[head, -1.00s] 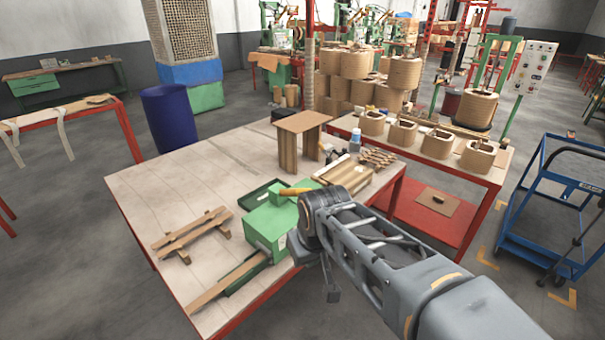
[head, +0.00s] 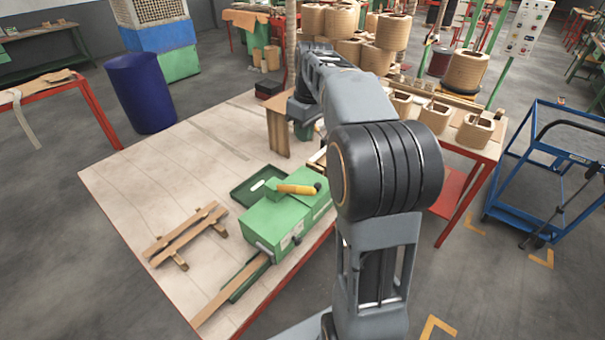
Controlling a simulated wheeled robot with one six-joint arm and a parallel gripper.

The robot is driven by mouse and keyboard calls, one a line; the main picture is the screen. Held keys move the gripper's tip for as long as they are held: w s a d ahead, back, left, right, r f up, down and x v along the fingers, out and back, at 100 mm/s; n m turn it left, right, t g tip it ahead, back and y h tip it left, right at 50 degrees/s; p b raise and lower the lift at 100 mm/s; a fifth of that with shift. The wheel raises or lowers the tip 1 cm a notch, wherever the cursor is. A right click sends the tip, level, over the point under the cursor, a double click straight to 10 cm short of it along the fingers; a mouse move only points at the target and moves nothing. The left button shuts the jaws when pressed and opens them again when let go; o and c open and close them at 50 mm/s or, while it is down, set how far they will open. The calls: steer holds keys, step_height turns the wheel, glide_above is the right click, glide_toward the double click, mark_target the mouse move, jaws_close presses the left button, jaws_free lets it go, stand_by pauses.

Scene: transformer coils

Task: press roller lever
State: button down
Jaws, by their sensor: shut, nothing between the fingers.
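A green machine (head: 285,218) stands at the table's front right edge. A lever with a yellow-orange handle and dark end (head: 298,189) lies across its top. I take it for the roller lever, though no roller can be made out. My arm rises from the bottom of the head view, bends at a large dark joint right of the machine and reaches away over the table's far side. My gripper (head: 303,112) is at the far end, small and dark, beside the brown wooden stand (head: 279,134). It is shut and empty, beyond the lever and apart from it. Its fingertips are hard to make out.
Wooden slats (head: 186,235) lie left of the machine, and a green tray (head: 258,184) lies behind it. The left table surface (head: 150,185) is clear. Coils (head: 475,130) stand on a red-framed table behind my arm. A blue cart (head: 535,180) is at right.

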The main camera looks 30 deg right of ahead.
steer(key=shift+f, duration=0.1)
glide_toward(292, 190)
steer(key=d+f, duration=0.1)
steer(key=s+d+f+p, duration=0.1)
steer(key=shift+f, duration=0.4)
steer(key=shift+s+f, duration=0.25)
steer(key=shift+f, duration=0.35)
